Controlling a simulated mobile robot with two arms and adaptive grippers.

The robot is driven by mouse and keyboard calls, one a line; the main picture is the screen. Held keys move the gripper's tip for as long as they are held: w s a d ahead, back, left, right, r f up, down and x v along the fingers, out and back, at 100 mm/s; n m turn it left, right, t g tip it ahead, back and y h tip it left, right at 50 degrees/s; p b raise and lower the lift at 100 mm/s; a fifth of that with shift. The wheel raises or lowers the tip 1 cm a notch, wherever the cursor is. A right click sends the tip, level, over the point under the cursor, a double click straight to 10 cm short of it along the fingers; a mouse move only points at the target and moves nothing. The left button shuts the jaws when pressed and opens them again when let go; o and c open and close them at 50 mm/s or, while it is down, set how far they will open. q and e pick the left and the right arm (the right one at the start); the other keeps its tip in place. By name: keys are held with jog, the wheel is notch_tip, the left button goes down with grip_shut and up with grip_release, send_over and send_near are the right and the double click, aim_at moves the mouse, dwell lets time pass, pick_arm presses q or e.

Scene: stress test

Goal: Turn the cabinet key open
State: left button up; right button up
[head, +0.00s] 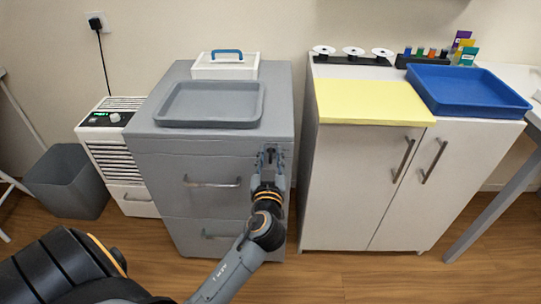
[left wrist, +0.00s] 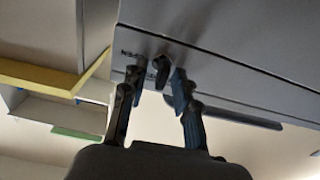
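The grey drawer cabinet (head: 150,145) stands left of centre in the head view. Its small dark key (head: 270,153) is at the upper right of the front face. In the left wrist view the key (left wrist: 161,63) sticks out from the grey front, beside small dark markings. My left gripper (head: 269,162) is in front of the key with its fingers apart. In the left wrist view the fingertips (left wrist: 155,80) are on either side of the key, with a visible gap; contact cannot be made out. My right gripper is not in view.
A grey tray (head: 210,122) and a white box with a blue handle (head: 226,65) are on top of the cabinet. A white two-door cabinet (head: 350,190) stands to the right across a narrow gap. A heater (head: 118,150) and bin (head: 66,183) stand left.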

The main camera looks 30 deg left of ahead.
pick_arm(q)
grip_shut()
jog(key=shift+m, duration=0.3)
jog(key=m, duration=0.2)
jog(key=shift+d+m+p, duration=0.1)
jog(key=shift+m+p, duration=0.2)
jog(key=shift+m, duration=0.1)
jog(key=shift+w+m, duration=0.1)
jog(key=shift+m, duration=0.8)
jog(key=m+p, duration=0.1)
jog(key=m, duration=0.1)
jog(key=shift+d+m, duration=0.15)
jog(key=shift+m, duration=0.15)
jog(key=m+p, duration=0.1)
jog(key=m, duration=0.4)
jog(key=m+p, duration=0.1)
jog(key=m, duration=0.2)
jog(key=shift+w+d+f+m+p, duration=0.1)
jog(key=shift+d+f+m+p, duration=0.05)
jog(key=shift+f+m+p, duration=0.3)
jog(key=shift+m+p, duration=0.15)
jog(key=shift+m, duration=0.7)
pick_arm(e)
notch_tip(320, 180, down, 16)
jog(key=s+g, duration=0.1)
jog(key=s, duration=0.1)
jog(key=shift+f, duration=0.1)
